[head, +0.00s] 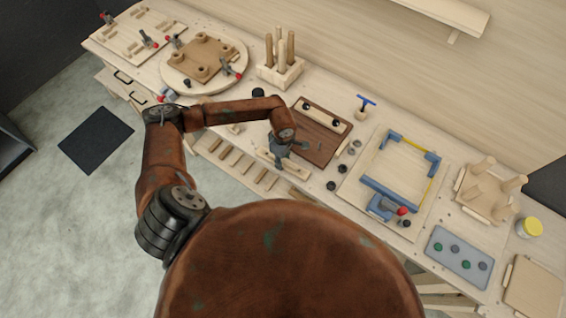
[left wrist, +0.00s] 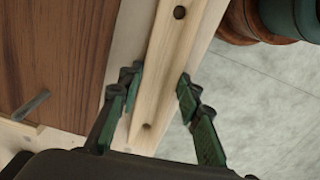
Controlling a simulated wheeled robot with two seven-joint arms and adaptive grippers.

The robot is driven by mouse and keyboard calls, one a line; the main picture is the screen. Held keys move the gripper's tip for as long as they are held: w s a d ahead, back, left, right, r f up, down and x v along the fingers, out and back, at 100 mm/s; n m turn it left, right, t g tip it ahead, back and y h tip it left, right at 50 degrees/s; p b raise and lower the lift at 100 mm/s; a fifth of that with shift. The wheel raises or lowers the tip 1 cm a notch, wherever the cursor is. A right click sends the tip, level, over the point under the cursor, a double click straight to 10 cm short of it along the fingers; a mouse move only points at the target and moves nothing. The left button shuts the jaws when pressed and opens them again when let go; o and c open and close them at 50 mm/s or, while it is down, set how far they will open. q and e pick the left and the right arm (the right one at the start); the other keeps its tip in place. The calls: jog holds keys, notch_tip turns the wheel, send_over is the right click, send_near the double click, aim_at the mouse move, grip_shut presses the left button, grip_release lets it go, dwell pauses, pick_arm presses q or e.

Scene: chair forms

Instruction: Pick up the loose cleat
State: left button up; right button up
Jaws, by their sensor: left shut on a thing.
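The loose cleat is a pale wooden strip with dark holes; in the head view its end (head: 296,170) shows beside my left gripper (head: 279,155) at the bench's front edge. In the left wrist view the cleat (left wrist: 172,60) runs between the green-padded fingers of my left gripper (left wrist: 160,98), which is shut on it. I cannot tell whether the cleat is clear of the bench. A brown board (head: 313,145) lies just behind, with another pale cleat (head: 322,116) carrying two black knobs on it. My right gripper is not in view.
Several dark knobs (head: 342,168) stand right of the brown board. A block with upright pegs (head: 280,75) stands behind it. A blue-cornered frame jig (head: 395,165) lies to the right. A slatted shelf (head: 235,160) is below the bench edge.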

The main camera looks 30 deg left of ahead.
pick_arm(q)
jog(key=shift+c, duration=0.7)
jog(key=shift+r, duration=0.2)
jog(key=shift+r+b, duration=0.3)
notch_tip(320, 180, up, 2)
jog(key=shift+r+b, duration=0.2)
jog(key=shift+b, duration=0.35)
jog(key=s+r+b, duration=0.1)
jog(key=s+r, duration=0.4)
jog(key=s, duration=0.2)
jog(key=s+a+r+b, duration=0.1)
jog(key=s+r+b, duration=0.1)
jog(key=s+r, duration=0.2)
jog(key=shift+s+r, duration=0.35)
jog(key=shift+s, duration=1.15)
